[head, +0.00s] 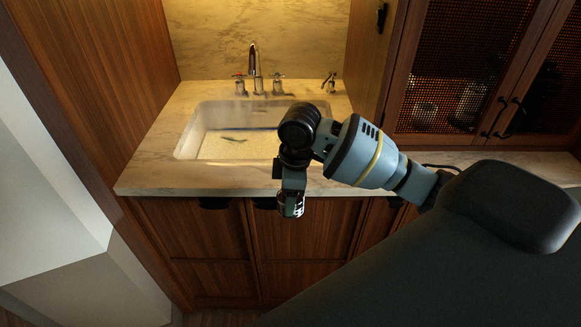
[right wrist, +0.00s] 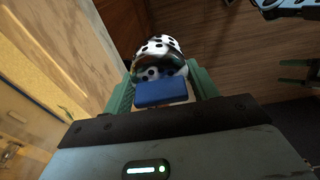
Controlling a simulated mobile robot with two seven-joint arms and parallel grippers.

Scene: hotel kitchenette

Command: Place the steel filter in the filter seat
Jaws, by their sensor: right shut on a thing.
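The steel filter (right wrist: 158,47) shows in the right wrist view as a shiny, rounded piece with dark holes. A blue block (right wrist: 161,91) sits at its near side between the green fingers; I cannot tell if it is part of the filter. My right gripper (right wrist: 163,84) is shut on the filter. In the head view this gripper (head: 291,205) points down in front of the counter's front edge, and only a little of the filter shows there. Green finger-like parts at the right wrist view's right edge may be my left gripper (right wrist: 298,74); its jaws are unclear. I see no filter seat.
A pale stone counter (head: 150,172) holds a white sink (head: 187,145) with a tap (head: 254,65) behind it. Wooden cabinet doors (head: 305,245) are below the counter. A mesh-fronted cabinet (head: 455,60) stands at the right. A wooden side panel (head: 105,85) closes the left.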

